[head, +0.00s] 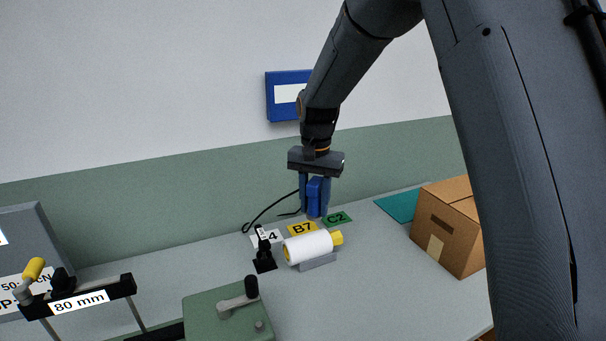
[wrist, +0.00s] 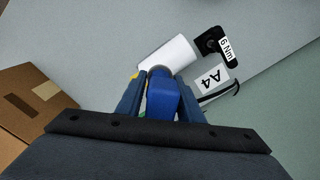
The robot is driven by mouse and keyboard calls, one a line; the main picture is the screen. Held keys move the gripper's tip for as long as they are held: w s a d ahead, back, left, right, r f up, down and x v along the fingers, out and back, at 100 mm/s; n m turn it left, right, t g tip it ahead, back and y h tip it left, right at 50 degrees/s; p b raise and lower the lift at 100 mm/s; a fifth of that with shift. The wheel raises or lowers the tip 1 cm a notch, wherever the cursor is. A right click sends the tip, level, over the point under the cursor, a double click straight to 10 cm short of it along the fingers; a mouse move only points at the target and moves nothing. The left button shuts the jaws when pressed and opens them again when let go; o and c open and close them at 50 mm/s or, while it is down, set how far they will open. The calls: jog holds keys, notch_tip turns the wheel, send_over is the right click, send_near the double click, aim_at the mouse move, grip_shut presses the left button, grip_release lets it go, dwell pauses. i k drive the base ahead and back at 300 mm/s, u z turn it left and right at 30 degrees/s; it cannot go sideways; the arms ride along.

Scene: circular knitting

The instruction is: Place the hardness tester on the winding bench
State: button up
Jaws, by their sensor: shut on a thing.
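My gripper (head: 314,208) points down over the back of the grey bench (head: 375,285), which I take for the winding bench. It is shut on a blue block-like object (head: 318,192), which I take for the hardness tester. In the wrist view the blue tester (wrist: 162,100) sits between the two dark blue fingers. Its lower end is close to the yellow B7 card (head: 302,228) and the green C2 card (head: 338,219). I cannot tell whether it touches the bench. The fingers hide part of it.
A white roll (head: 307,247) with a yellow core lies on a grey cradle in front. A small black stand (head: 264,252) and the A4 card (head: 273,238) are left of it, with a black cable behind. A cardboard box (head: 452,235) and teal mat (head: 400,204) are right. A green device (head: 225,315) stands at the front.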

aim_at(393, 300)
jog(key=k, duration=1.45)
